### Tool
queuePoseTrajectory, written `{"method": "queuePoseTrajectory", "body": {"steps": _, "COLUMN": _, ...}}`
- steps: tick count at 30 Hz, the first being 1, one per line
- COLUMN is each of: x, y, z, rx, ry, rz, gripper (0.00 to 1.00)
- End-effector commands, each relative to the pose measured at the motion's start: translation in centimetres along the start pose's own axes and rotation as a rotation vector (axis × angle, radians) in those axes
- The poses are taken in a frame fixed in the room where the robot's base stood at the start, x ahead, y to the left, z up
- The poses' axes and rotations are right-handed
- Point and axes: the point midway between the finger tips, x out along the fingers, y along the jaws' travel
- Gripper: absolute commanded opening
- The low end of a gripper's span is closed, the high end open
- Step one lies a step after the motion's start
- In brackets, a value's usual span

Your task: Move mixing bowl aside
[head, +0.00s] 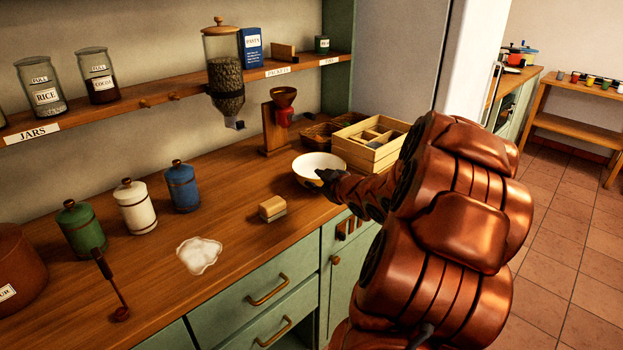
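The mixing bowl (312,163) is round, white inside with a yellowish outside, and sits upright on the wooden counter. My copper-coloured arm comes in from the right, and my gripper (326,178) is at the bowl's front right rim. The dark fingertips overlap the rim in the picture. They are small and partly hidden by the arm, so I cannot tell whether they touch or grip the bowl.
A wooden compartment box (368,152) stands close right of the bowl, and a grinder (276,122) stands behind it. A small block (272,208) and a white spill (199,255) lie to the front left. Canisters (136,207) stand at left. Bare counter lies between.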

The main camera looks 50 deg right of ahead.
Motion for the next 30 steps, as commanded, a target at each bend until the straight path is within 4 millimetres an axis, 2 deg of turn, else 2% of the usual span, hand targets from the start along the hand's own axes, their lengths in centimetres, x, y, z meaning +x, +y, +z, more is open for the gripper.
{"method": "queuePoseTrajectory", "body": {"steps": 4, "x": -0.8, "y": 0.0, "z": 0.0, "rx": -0.001, "ry": 0.0, "rz": 0.0, "gripper": 0.31}}
{"method": "queuePoseTrajectory", "body": {"steps": 11, "x": -0.8, "y": -0.1, "z": 0.0, "rx": -0.001, "ry": -0.005, "rz": -0.001, "gripper": 0.31}}
{"method": "queuePoseTrajectory", "body": {"steps": 16, "x": -0.4, "y": -1.5, "z": -0.5, "rx": 0.002, "ry": -0.086, "rz": -0.014, "gripper": 0.31}}
{"method": "queuePoseTrajectory", "body": {"steps": 20, "x": -0.6, "y": -3.7, "z": -1.0, "rx": 0.015, "ry": -0.219, "rz": -0.027, "gripper": 0.31}}
{"method": "queuePoseTrajectory", "body": {"steps": 23, "x": -1.4, "y": -5.9, "z": -1.3, "rx": 0.034, "ry": -0.33, "rz": -0.04, "gripper": 0.31}}
{"method": "queuePoseTrajectory", "body": {"steps": 26, "x": -2.9, "y": -8.4, "z": -1.5, "rx": 0.061, "ry": -0.439, "rz": -0.058, "gripper": 0.31}}
{"method": "queuePoseTrajectory", "body": {"steps": 30, "x": -5.9, "y": -12.3, "z": -1.7, "rx": 0.099, "ry": -0.591, "rz": -0.092, "gripper": 0.31}}
